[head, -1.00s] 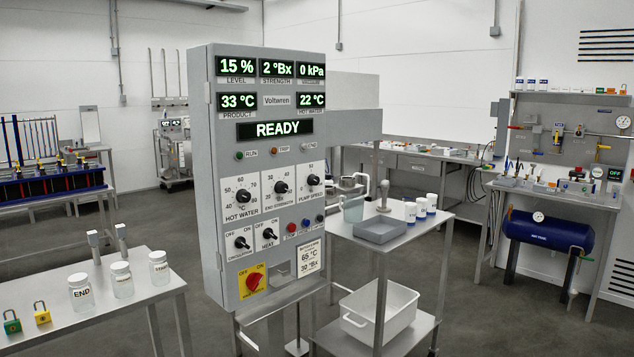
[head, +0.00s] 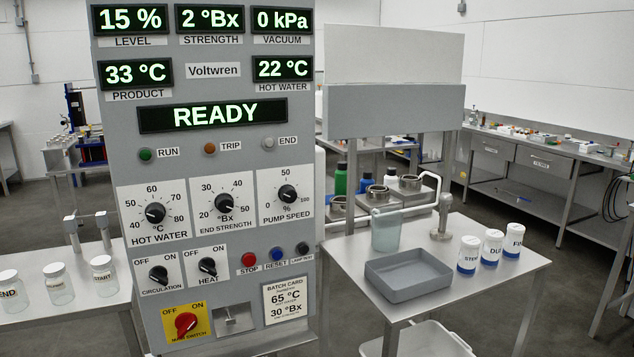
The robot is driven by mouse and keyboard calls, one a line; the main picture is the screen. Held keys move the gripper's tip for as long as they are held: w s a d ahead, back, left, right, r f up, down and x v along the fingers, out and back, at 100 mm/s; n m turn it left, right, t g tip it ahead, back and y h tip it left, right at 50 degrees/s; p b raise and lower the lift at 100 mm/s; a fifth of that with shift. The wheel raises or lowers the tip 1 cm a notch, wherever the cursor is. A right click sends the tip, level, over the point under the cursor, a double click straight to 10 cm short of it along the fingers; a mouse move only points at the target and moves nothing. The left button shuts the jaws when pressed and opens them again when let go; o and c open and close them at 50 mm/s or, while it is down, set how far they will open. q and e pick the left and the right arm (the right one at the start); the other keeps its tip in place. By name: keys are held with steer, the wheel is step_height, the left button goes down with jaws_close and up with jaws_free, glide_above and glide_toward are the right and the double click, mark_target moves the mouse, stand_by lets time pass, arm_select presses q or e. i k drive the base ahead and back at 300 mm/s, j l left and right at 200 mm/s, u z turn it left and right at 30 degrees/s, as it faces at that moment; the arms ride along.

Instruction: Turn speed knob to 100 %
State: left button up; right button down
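The pump speed knob (head: 287,193) is a black round knob on a white plate at the right of the grey control panel (head: 215,75). Its scale runs from 0 at lower left, past 50 at the top, to 100 at lower right. The knob's pointer is too small to read for sure. The plate below it is labelled PUMP SPEED. Neither gripper shows in the head view, and nothing covers the knob.
Beside it are the end strength knob (head: 223,203) and hot water knob (head: 155,212). Below are stop (head: 249,260), reset (head: 278,254) and lamp test (head: 302,248) buttons. A steel table (head: 470,275) with a grey tray (head: 408,274) stands right of the panel.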

mark_target(287, 193)
steer(key=i+l+u, duration=0.1)
steer(key=l, duration=0.3)
steer(key=i+l+u, duration=0.1)
steer(key=l, duration=0.25)
steer(key=i+l+u, duration=0.1)
steer(key=i+l, duration=0.15)
steer(key=l, duration=0.2)
